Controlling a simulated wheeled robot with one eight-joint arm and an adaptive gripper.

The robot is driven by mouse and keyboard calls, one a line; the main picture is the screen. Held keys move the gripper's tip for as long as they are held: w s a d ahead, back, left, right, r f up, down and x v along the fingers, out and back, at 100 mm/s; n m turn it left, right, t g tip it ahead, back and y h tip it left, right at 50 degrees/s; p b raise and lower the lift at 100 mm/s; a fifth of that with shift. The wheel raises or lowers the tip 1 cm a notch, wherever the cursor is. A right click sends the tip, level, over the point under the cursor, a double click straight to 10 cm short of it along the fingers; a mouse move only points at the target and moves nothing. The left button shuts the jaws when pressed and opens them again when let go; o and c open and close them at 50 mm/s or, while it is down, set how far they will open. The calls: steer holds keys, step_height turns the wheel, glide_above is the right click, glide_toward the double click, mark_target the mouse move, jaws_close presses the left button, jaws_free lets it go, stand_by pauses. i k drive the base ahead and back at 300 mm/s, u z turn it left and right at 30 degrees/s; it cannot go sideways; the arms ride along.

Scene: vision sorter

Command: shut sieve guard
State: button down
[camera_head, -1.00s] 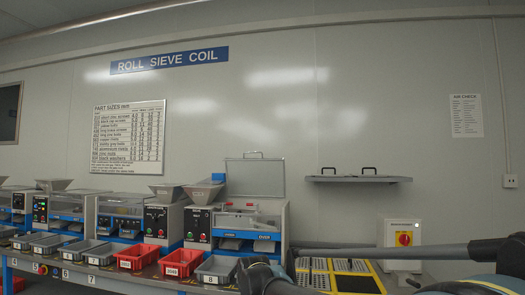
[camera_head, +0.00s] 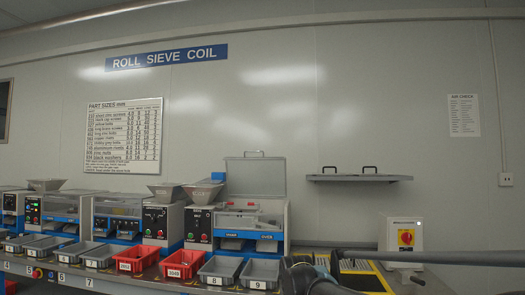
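The sieve guard (camera_head: 256,177) is a grey see-through lid with a handle on its top edge. It stands raised, upright at the back of the right-most sieve machine (camera_head: 230,244), whose top is uncovered. Small red and white parts show inside the machine. My arm reaches in from the right edge, low in the picture. Its dark end, my gripper (camera_head: 297,276), is at the bottom, right of and below the machine and apart from the guard. Its fingers cannot be made out, so I cannot tell whether it is open or shut.
More sieve machines with hoppers (camera_head: 203,193) line the bench to the left. Grey bins and red bins (camera_head: 183,264) stand along the front. A yellow-edged slotted panel (camera_head: 362,277) and a box with a red knob (camera_head: 405,237) are right. A shelf (camera_head: 360,178) hangs above.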

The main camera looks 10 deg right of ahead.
mark_target(225, 159)
steer(key=i, duration=1)
